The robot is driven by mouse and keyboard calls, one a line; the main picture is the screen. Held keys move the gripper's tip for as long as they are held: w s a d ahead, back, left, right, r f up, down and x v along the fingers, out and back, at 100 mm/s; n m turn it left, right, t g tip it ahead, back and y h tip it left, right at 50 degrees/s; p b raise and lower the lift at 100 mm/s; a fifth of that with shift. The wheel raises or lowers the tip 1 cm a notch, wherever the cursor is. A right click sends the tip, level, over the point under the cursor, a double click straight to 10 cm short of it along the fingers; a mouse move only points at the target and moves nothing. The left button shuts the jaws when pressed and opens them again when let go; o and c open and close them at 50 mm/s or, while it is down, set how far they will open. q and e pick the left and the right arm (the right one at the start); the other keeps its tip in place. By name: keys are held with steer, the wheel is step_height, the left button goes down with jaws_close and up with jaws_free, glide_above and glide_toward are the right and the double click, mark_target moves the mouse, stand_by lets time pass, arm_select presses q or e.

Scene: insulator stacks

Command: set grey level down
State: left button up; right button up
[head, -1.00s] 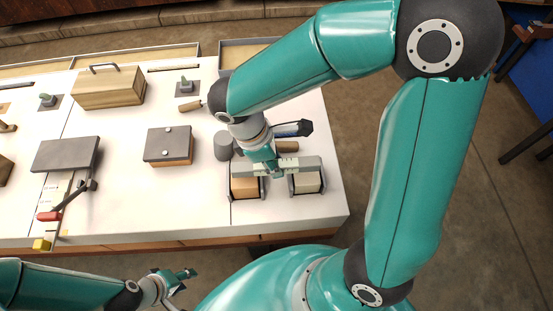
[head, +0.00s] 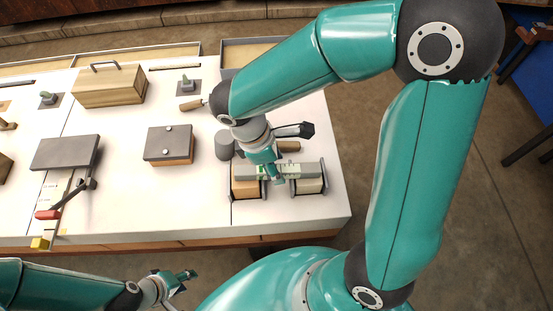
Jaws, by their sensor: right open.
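The grey level (head: 310,169) is a long pale grey bar with a greenish middle, in the head view. It lies across two wooden blocks, the left block (head: 247,188) and the right block (head: 309,186), each between dark grey end plates. My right gripper (head: 271,173) is open at the middle of the level, with its fingers close around it; whether they touch it is hard to tell. My gripper and wrist hide part of the level. My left gripper (head: 178,281) is empty in front of the table, apart from the level, and looks open.
A lidded box (head: 170,146) stands to the left, and a grey plate (head: 65,153) farther left.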

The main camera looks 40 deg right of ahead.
steer(key=shift+r+p, duration=0.5)
steer(key=shift+r, duration=0.1)
steer(key=p+v, duration=0.1)
steer(key=v, duration=1.1)
steer(key=shift+s+f, duration=0.1)
